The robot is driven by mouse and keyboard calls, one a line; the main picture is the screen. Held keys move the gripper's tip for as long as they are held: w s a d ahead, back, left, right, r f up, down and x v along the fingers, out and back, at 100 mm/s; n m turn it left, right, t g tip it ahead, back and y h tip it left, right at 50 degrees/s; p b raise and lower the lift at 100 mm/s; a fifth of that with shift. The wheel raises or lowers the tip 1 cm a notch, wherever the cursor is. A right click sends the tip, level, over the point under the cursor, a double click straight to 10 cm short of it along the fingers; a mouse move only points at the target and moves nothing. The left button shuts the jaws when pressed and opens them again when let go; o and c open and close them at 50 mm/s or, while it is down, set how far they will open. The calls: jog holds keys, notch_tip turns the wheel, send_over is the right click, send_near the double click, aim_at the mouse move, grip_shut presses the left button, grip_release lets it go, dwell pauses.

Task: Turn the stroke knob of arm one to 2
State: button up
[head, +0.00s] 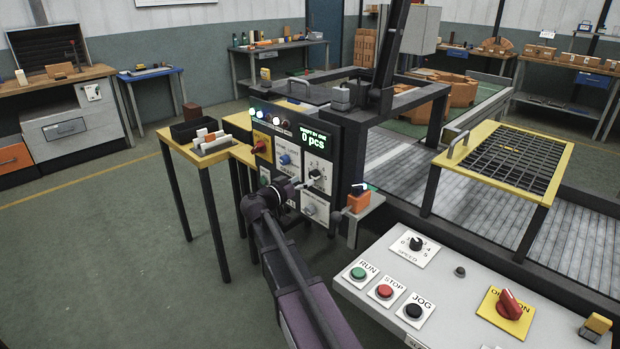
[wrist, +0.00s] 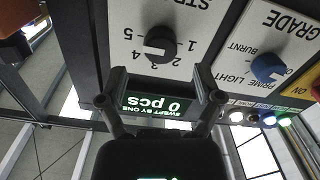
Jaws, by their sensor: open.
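The stroke knob (wrist: 158,45) is black with a white mark, on a white plate numbered 1 to 5. The wrist view shows it upside down, with 1 at right and 5 at left. I cannot tell surely which number the mark faces. In the head view the stroke knob (head: 315,174) sits below the green display (head: 318,142) reading 0 pcs. My gripper (wrist: 158,88) is open and empty, its fingertips apart on either side of the display in the wrist view, with the knob beyond them. In the head view my gripper (head: 300,187) is before the panel, low and left of the knob.
The blue grade knob (wrist: 268,67) and several indicator lamps (wrist: 252,116) are beside the stroke plate. A red and yellow switch (head: 261,146) is at the panel's left. An orange box with a black knob (head: 359,201) stands right of the panel. A button console (head: 460,300) is in front.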

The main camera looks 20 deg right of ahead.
aim_at(312, 176)
jog(key=shift+x, duration=1.9)
